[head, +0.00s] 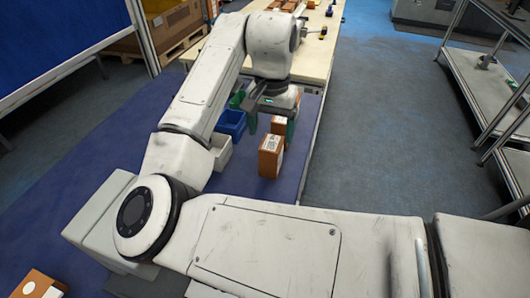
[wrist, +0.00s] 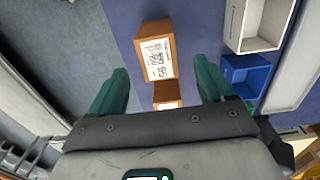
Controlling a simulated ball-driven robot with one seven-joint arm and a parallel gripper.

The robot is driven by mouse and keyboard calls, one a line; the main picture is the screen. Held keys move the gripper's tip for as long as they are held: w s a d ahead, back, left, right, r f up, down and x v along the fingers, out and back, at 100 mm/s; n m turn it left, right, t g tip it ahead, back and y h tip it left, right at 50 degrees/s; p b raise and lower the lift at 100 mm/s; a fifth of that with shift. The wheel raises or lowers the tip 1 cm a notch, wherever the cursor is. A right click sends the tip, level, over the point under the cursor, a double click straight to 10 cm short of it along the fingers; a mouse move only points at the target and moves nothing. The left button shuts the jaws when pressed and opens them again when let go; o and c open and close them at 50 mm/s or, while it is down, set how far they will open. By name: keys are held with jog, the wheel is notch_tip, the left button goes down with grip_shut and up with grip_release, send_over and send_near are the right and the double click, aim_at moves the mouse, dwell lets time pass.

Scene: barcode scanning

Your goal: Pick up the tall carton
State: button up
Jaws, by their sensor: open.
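Two brown cartons stand close together on the blue surface. The nearer one (head: 270,163) looks upright and has a white label; in the wrist view this labelled carton (wrist: 157,50) lies just beyond the fingertips. The other carton (head: 279,124) is partly hidden by my gripper; in the wrist view only part of this carton (wrist: 166,94) shows, between the fingers. I cannot tell for sure which is the tall carton. My gripper (head: 271,127), with green fingers, is open above the farther carton; its fingers (wrist: 162,82) are spread wide and hold nothing.
A blue bin (head: 232,123) and a white bin (head: 221,151) stand left of the cartons. A wooden-topped table (head: 315,63) with several items is behind. Another carton (head: 38,284) lies at the lower left. Metal shelving (head: 485,85) stands at the right across clear floor.

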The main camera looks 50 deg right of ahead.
aim_at(270, 142)
notch_tip(270, 142, down, 3)
jog(key=shift+f, duration=0.2)
jog(key=shift+s+f, duration=0.15)
jog(key=shift+f, duration=2.65)
jog(key=c, duration=1.2)
jog(key=shift+r, duration=0.15)
